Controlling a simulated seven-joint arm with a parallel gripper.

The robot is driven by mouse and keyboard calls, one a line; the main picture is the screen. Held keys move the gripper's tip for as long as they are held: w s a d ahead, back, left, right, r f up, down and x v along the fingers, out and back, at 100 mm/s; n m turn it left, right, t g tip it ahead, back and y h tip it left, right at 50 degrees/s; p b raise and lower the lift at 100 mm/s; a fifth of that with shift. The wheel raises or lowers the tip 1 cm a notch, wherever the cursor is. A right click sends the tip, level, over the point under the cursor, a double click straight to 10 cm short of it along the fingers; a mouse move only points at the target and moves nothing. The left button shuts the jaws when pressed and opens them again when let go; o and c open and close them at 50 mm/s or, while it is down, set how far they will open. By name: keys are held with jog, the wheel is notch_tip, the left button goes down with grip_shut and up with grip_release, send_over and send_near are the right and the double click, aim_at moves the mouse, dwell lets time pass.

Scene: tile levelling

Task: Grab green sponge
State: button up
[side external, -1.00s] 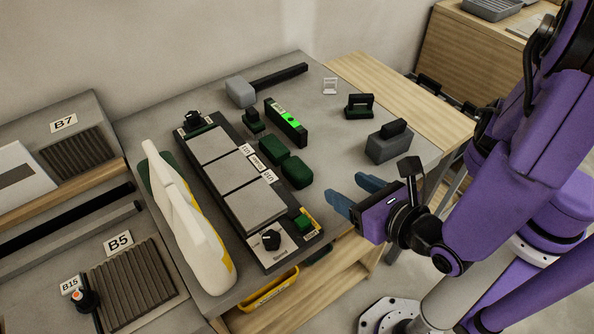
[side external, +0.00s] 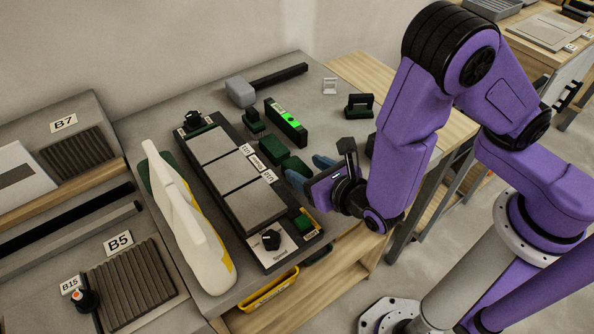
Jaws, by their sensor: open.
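Two dark green, rounded blocks that look like sponges lie side by side on the grey worktop, right of the tile frame. The farther green sponge (side external: 273,151) is in plain view. The nearer green sponge (side external: 294,165) is partly hidden by my gripper. My gripper (side external: 308,171) has its blue fingers apart, pointing left over or beside the nearer sponge. I cannot tell whether the fingers touch it or how high they are.
The black tile frame (side external: 289,257) with grey tiles lies left of the sponges. Behind them are a level (side external: 286,121) with a bright green light, a small green-based brush (side external: 254,121) and a mallet (side external: 241,92). A white-and-yellow bottle (side external: 203,248) lies left.

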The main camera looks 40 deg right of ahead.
aim_at(296, 165)
jog(key=x, duration=0.5)
jog(key=shift+f, duration=0.2)
jog(key=c, duration=0.7)
jog(key=shift+a+r, duration=0.1)
jog(key=shift+r, duration=0.7)
jog(key=shift+s+d+r, duration=1.2)
jog(key=shift+s+r, duration=0.7)
jog(key=shift+s, duration=0.1)
jog(key=shift+s+d+r, duration=1.25)
jog(key=shift+s+r, duration=0.65)
jog(key=shift+s, duration=0.1)
jog(key=shift+s+d+r, duration=1.2)
jog(key=shift+s+r, duration=0.7)
jog(key=shift+s, duration=0.1)
